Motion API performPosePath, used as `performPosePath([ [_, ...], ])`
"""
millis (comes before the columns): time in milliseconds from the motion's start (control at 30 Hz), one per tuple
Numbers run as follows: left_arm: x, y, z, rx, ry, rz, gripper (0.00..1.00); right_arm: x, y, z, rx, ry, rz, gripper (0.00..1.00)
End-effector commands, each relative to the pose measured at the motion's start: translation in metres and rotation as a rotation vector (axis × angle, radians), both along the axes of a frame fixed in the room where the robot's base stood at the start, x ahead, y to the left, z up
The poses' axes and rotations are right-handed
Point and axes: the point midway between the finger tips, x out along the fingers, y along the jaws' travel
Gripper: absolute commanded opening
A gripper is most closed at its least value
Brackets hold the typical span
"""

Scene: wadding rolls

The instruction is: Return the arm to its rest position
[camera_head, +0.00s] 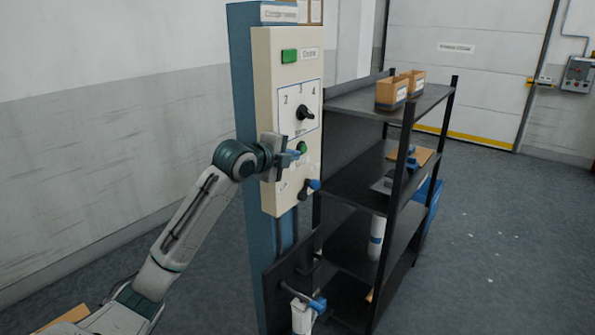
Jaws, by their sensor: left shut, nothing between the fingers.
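My left arm (194,222) reaches up from the lower left. My left gripper (294,154) is shut and empty in front of the cream control panel (270,80), close to a green button (302,147). I cannot tell whether the fingertips touch the panel. The panel is fixed to a blue column (242,90) and carries a green light (289,56), a black rotary knob (305,112) with numbers around it and a blue-tipped lever (313,185) lower down. My right gripper is not in view.
A black shelf rack (397,115) stands right of the panel, with small brown boxes (392,92) on top and a white roll (376,238) lower down. A blue-handled fitting (317,304) sticks out low on the column. Open floor (490,225) lies to the right.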

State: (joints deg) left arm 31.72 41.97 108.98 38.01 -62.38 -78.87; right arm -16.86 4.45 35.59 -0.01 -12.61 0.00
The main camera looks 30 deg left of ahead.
Motion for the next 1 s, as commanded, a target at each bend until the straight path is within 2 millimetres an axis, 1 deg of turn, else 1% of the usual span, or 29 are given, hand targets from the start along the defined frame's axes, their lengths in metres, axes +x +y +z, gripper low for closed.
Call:
performPosePath([
  [100,-0.005,0.0,0.006,0.001,0.0,0.0,0.0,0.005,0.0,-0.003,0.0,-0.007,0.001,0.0],
  [233,-0.006,0.0,0.008,0.0,0.001,-0.001,0.0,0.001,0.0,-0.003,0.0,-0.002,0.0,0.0],
  [433,-0.006,0.0,0.008,0.0,0.001,-0.001,0.0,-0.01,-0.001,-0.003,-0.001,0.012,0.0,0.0],
  [667,-0.006,0.0,0.008,0.0,0.001,-0.001,0.0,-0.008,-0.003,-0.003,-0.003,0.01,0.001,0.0],
  [733,-0.007,-0.001,0.004,-0.006,0.006,0.0,0.0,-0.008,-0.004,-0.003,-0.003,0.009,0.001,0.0],
  [767,-0.007,-0.003,-0.001,-0.012,0.014,0.002,0.0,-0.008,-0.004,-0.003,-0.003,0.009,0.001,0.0],
  [867,-0.014,-0.016,-0.032,-0.059,0.064,0.014,0.0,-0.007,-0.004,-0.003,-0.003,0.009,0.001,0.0],
  [967,-0.03,-0.038,-0.088,-0.15,0.156,0.049,0.0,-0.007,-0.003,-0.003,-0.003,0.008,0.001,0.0],
  [1000,-0.041,-0.049,-0.114,-0.198,0.199,0.072,0.0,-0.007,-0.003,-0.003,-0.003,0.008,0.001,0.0],
])
